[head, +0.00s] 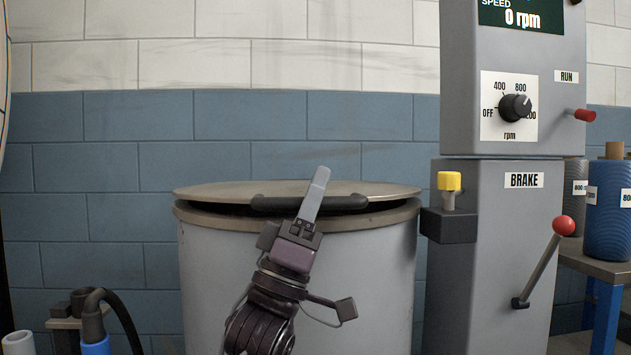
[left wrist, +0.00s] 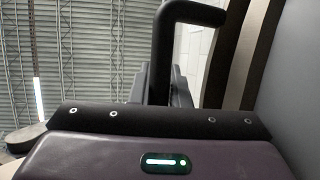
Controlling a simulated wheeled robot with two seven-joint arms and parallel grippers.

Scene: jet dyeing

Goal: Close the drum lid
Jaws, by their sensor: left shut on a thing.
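The drum (head: 300,290) is a large grey cylinder in the middle of the head view. Its round lid (head: 225,190) lies nearly flat over the top, with a dark gap showing between lid and rim (head: 195,217) at the front. A black bar handle (head: 275,203) runs along the lid's front edge. My left gripper (head: 313,195) is at the handle, shut on it. In the left wrist view the black handle (left wrist: 162,50) rises from between the fingers, which are partly hidden behind the gripper body. My right gripper is not in view.
A grey control column (head: 495,250) stands right of the drum, with a yellow knob (head: 449,181), a red-tipped brake lever (head: 540,262) and a speed dial (head: 515,107). A table with blue spools (head: 608,215) is at far right. A black hose (head: 115,305) is at lower left.

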